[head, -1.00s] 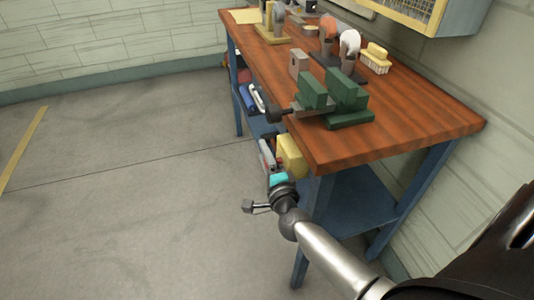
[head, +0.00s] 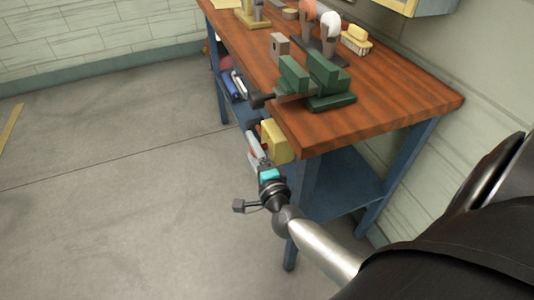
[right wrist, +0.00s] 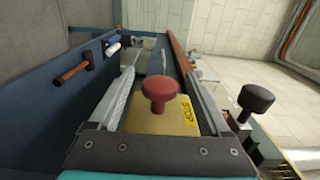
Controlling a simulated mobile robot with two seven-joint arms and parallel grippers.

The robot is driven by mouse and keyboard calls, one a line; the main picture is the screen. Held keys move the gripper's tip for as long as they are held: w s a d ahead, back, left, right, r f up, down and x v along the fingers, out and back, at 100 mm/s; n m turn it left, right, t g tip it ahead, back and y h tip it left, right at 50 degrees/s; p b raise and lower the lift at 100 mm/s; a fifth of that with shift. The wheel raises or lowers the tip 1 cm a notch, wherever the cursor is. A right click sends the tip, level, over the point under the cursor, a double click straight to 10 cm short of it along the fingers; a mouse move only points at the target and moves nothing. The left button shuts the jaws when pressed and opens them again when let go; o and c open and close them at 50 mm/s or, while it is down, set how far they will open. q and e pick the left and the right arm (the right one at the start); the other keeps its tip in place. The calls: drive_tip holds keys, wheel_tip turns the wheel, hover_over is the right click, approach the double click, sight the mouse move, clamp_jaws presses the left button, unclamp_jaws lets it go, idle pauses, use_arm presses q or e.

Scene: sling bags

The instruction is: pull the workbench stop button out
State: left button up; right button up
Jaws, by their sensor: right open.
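The stop button is a red mushroom knob (right wrist: 160,88) on a yellow box labelled STOP (right wrist: 160,118). In the head view the yellow box (head: 275,141) is fixed at the workbench's front edge, near its near corner. My right gripper (head: 256,148) is beside the box's front in the head view. In the right wrist view my right gripper (right wrist: 163,92) is open, with one finger on each side of the red knob. Gaps show between the knob and both fingers. My left gripper is not in view.
The wooden workbench (head: 410,105) has blue legs. A green vise (head: 318,82) stands on it; its black handle knob (right wrist: 255,101) is right of my gripper in the wrist view. A hammer (right wrist: 75,74) lies on the blue lower shelf. The floor left of the bench is clear.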

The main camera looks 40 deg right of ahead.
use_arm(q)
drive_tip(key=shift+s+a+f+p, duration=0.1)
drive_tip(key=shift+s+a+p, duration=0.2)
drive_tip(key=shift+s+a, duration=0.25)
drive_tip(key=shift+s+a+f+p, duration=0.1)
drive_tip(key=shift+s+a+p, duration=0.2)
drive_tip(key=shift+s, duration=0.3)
use_arm(e)
drive_tip(key=v, duration=1.2)
drive_tip(key=shift+w, duration=0.1)
